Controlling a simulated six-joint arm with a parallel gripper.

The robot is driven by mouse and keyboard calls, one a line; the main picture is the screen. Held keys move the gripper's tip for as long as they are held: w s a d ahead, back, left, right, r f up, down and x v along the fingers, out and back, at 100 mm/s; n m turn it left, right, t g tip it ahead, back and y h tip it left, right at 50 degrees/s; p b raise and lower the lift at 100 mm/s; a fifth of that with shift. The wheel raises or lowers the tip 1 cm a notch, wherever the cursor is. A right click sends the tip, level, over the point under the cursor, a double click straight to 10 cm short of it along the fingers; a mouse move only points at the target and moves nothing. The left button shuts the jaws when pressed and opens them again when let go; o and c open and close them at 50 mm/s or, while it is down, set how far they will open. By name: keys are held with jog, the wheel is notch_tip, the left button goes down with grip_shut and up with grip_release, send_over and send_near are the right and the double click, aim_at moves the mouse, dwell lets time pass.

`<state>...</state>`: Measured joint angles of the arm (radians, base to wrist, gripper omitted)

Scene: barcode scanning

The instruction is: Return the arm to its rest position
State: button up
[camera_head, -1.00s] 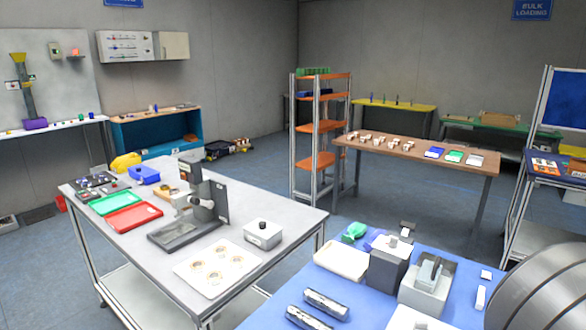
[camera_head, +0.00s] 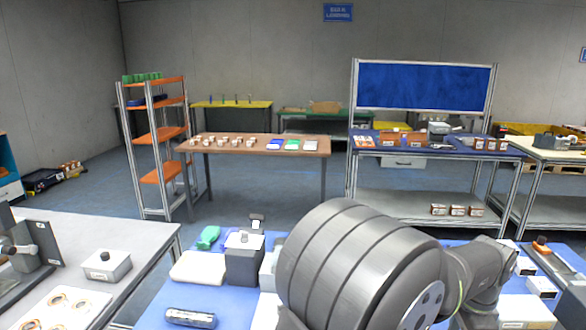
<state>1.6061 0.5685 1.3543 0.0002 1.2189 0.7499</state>
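My arm's large grey rounded links fill the lower right middle of the head view, above the blue-topped table (camera_head: 232,300). The arm bends toward the right edge of the picture. My gripper is not in the picture, so I cannot see its fingers or whether it holds anything. The links hide part of the blue-topped table and what stands on it.
On the blue table stand a dark grey box device (camera_head: 243,265), a white tray (camera_head: 199,267), a green item (camera_head: 208,237) and small white boxes (camera_head: 541,286) at right. A grey table (camera_head: 140,232) is at left. Bare floor (camera_head: 250,203) lies behind.

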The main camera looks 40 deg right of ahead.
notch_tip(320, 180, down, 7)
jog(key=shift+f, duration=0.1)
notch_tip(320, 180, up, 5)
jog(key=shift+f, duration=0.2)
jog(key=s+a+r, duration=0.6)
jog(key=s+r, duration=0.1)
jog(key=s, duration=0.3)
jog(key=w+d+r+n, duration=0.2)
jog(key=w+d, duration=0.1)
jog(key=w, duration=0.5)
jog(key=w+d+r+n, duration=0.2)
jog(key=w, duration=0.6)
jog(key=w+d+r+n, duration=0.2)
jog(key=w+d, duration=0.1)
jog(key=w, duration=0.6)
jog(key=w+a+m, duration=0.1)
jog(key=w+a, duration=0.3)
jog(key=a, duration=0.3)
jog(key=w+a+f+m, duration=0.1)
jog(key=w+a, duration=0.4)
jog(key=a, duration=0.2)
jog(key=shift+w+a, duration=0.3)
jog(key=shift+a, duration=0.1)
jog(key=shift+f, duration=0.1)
